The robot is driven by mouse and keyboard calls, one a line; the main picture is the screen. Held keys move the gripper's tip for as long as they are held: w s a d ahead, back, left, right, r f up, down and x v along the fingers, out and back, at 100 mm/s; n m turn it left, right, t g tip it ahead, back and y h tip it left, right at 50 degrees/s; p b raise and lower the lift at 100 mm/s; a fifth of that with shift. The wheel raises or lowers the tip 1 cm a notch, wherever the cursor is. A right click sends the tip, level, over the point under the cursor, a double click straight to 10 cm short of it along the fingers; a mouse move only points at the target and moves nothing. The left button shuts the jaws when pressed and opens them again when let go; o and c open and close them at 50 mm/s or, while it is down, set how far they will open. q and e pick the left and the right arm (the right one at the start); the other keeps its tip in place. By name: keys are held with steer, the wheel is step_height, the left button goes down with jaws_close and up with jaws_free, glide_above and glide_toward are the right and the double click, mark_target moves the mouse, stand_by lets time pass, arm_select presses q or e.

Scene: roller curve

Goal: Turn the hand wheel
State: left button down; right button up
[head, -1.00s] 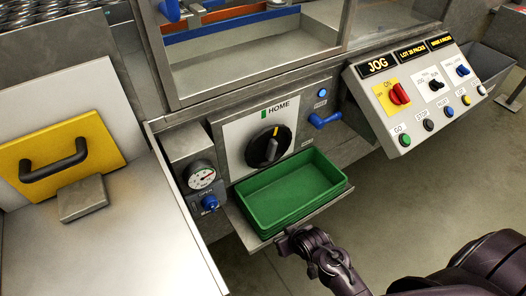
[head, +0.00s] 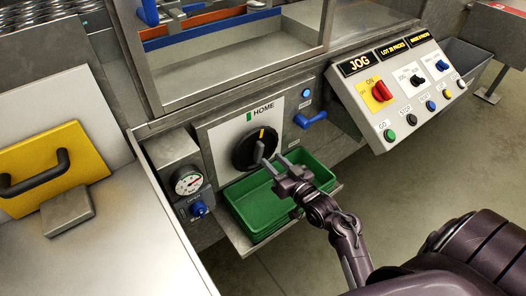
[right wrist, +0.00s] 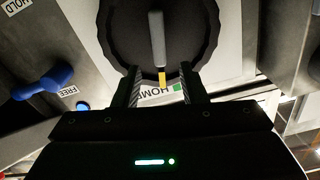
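The hand wheel is a black scalloped knob (head: 245,152) with a grey raised grip bar and a yellow pointer mark, on a white plate marked HOME with a green mark. In the head view the yellow mark sits a little right of the green one. My right gripper (head: 271,162) is open just in front of the wheel, its fingers apart. In the right wrist view the wheel (right wrist: 118,35) lies ahead, and the grip bar shows between the open fingers (right wrist: 158,88); I cannot tell whether they touch anything. My left gripper is not in view.
A green tray (head: 250,205) sits on a ledge below the wheel. A blue lever (head: 312,119) is right of the plate, a gauge (head: 188,182) and blue valve knob (head: 198,209) left. A control panel (head: 395,90) stands further right.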

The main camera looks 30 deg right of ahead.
mark_target(262, 150)
steer(key=w, duration=0.5)
steer(key=shift+w+a, duration=0.25)
steer(key=shift+a, duration=0.15)
jaws_close()
